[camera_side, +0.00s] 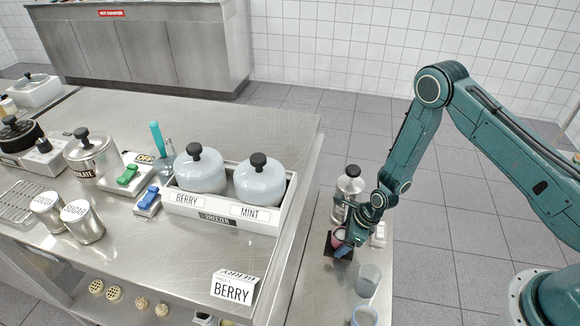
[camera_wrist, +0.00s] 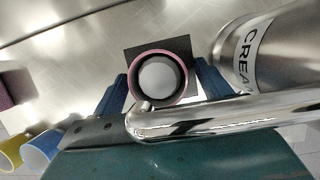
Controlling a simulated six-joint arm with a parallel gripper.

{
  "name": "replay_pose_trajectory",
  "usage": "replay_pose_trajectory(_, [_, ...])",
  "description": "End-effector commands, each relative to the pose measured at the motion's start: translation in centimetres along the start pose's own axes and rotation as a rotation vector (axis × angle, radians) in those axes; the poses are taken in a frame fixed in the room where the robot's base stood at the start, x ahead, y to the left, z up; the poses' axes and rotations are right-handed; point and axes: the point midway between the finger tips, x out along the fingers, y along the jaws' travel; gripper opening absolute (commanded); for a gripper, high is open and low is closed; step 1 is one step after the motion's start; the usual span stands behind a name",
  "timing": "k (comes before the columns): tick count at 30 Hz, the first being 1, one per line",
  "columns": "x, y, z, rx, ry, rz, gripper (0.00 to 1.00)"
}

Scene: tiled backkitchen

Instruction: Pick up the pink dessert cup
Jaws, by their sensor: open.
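The pink dessert cup (camera_wrist: 161,56) shows in the wrist view as a round pink rim with a pale round inside, seen from above on a dark square pad (camera_wrist: 133,58). My gripper (camera_wrist: 165,82) has its blue fingers apart, one on each side of the cup. I cannot tell whether either finger touches it. In the side view my gripper (camera_side: 343,247) points down at the small side table, and the cup (camera_side: 338,236) is mostly hidden beside it on the dark pad (camera_side: 331,249).
Two cups, one grey (camera_side: 368,279) and one bluish (camera_side: 364,316), stand nearer the table's front. The steel counter (camera_side: 190,262) with a freezer box lies left.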

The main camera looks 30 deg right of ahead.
Motion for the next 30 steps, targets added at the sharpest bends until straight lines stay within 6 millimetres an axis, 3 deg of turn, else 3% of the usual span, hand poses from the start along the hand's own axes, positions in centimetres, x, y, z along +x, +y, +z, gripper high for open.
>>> replay_pose_trajectory(2, [0.0, 0.0, 0.0, 0.000, 0.000, 0.000, 0.76])
replay_pose_trajectory(9, [0.0, 0.0, 0.0, 0.000, 0.000, 0.000, 0.29])
replay_pose_trajectory(10, [0.0, 0.0, 0.0, 0.000, 0.000, 0.000, 0.26])
replay_pose_trajectory(22, [-0.4, 0.0, -0.1, 0.000, -0.001, 0.000, 0.26])
replay_pose_trajectory(30, [-2.5, -0.1, -1.2, 0.004, 0.001, -0.001, 0.26])
